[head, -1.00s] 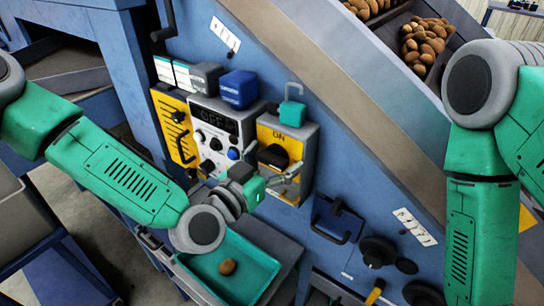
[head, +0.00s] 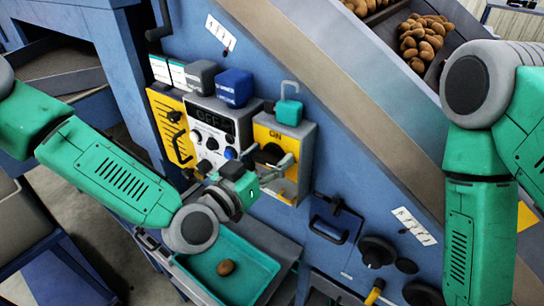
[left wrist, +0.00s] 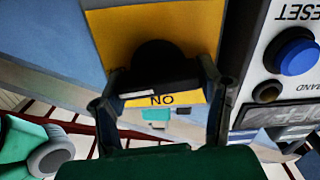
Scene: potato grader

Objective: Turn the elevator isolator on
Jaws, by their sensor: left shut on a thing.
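The elevator isolator is a grey box with a yellow face (head: 291,135) marked ON, right of the control panel in the head view. Its black rotary knob (head: 268,153) is partly hidden by my gripper. My left gripper (head: 275,171) is at the knob, shut on it. In the left wrist view the picture is upside down, and the left gripper's fingers (left wrist: 160,78) stand at either side of the knob's black handle (left wrist: 155,88), beside the ON label (left wrist: 162,100). A teal padlock (head: 288,111) is at the top of the box. My right gripper is out of view.
The grey control panel (head: 217,112) with knobs, a blue button (head: 230,153) and a display appearing to read OFF is close to the left. A teal tray (head: 250,270) with one potato (head: 226,267) lies below.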

